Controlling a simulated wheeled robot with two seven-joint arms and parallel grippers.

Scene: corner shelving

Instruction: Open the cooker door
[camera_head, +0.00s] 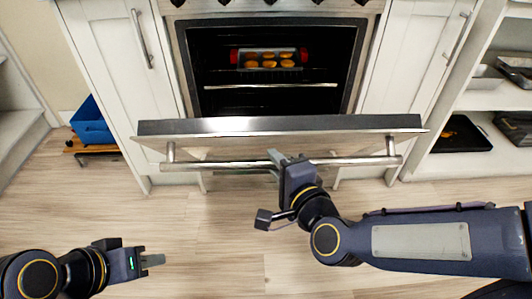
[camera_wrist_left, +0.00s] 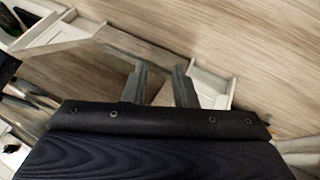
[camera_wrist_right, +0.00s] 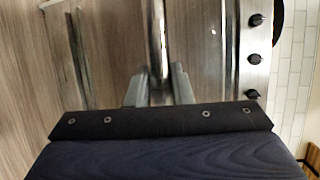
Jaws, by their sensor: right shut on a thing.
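The cooker door (camera_head: 225,127) hangs partly open, tilted out from the oven (camera_head: 270,40), with its top edge toward me. Its long metal handle (camera_head: 230,165) runs across the front face. My right gripper (camera_head: 279,160) is shut on the handle near its middle; the right wrist view shows the handle bar (camera_wrist_right: 157,45) between the fingers (camera_wrist_right: 160,85). My left gripper (camera_head: 150,261) is empty at the lower left, well apart from the door. In the left wrist view its two fingers (camera_wrist_left: 162,85) stand apart with a gap between them.
Inside the oven is a tray (camera_head: 268,60) of several yellow-orange round items with red ends. White cabinets (camera_head: 105,50) flank the cooker. A blue bin (camera_head: 90,122) stands at left, and a black tray (camera_head: 460,135) lies on the right shelf. The floor in front is clear.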

